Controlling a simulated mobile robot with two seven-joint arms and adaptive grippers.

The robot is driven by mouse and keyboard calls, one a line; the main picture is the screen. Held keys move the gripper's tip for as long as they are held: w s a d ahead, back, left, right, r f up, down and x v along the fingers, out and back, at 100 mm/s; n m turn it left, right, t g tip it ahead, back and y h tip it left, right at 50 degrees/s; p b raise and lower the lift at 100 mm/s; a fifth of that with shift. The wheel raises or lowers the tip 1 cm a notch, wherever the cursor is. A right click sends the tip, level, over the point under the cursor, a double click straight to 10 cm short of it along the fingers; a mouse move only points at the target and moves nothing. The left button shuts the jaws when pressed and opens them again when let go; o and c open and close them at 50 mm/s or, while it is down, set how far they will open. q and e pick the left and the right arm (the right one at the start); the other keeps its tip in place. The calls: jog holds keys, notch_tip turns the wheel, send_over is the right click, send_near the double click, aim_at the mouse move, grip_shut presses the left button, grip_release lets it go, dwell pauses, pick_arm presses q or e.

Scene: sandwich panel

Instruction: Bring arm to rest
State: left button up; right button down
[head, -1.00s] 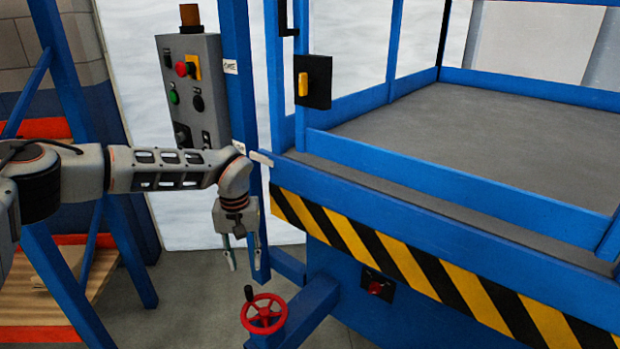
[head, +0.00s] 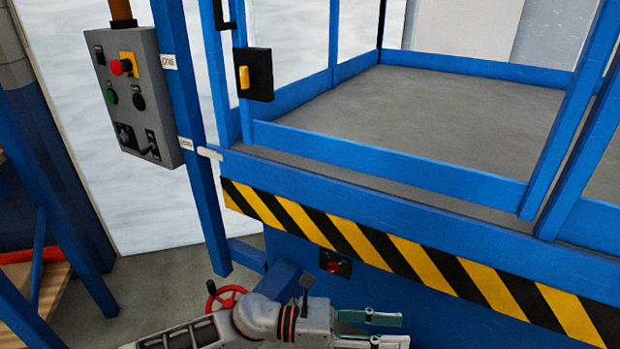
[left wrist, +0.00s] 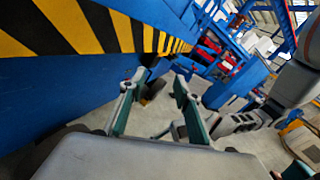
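My left arm comes in along the bottom of the head view, and its gripper (head: 384,330) points right, low in front of the blue lift base. Its two green-padded fingers are apart, with nothing between them. In the left wrist view the same gripper (left wrist: 155,105) is open and empty, with the floor and blue base beyond it. My right gripper is not in view.
A grey control box (head: 134,95) with a red button hangs on the blue post. A red handwheel (head: 222,296) sits just behind my left arm. The blue platform rail with a striped edge (head: 370,246) spans the right side.

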pick_arm(q)
jog(key=w+a+r+n+t, duration=0.2)
jog(key=w+a+n+t, duration=0.2)
jog(key=n+t, duration=1)
jog(key=w+a+f+n+t+y+p, duration=0.1)
jog(key=a+f+n+y, duration=0.2)
jog(key=a+n, duration=0.35)
jog(key=w+a+f+n+t+y+p, duration=0.1)
jog(key=a+f+n+y, duration=0.25)
jog(key=n, duration=0.65)
jog(key=s+a+f+n+g+y, duration=0.2)
jog(key=s+a+f+n+y, duration=0.2)
jog(key=s+a+f+n, duration=0.3)
jog(key=s+a+f+n+g+y, duration=0.2)
jog(key=s+a+f+n+y, duration=0.2)
jog(key=s+a+f+n, duration=0.4)
jog(key=a+f+n, duration=0.1)
jog(key=a+f, duration=0.2)
jog(key=a, duration=0.2)
jog(key=shift+a+f+y+p, duration=0.15)
jog(key=shift+a+y+p, duration=0.15)
jog(key=shift+y+p, duration=0.05)
jog(key=shift+c, duration=0.6)
jog(key=shift+d, duration=0.15)
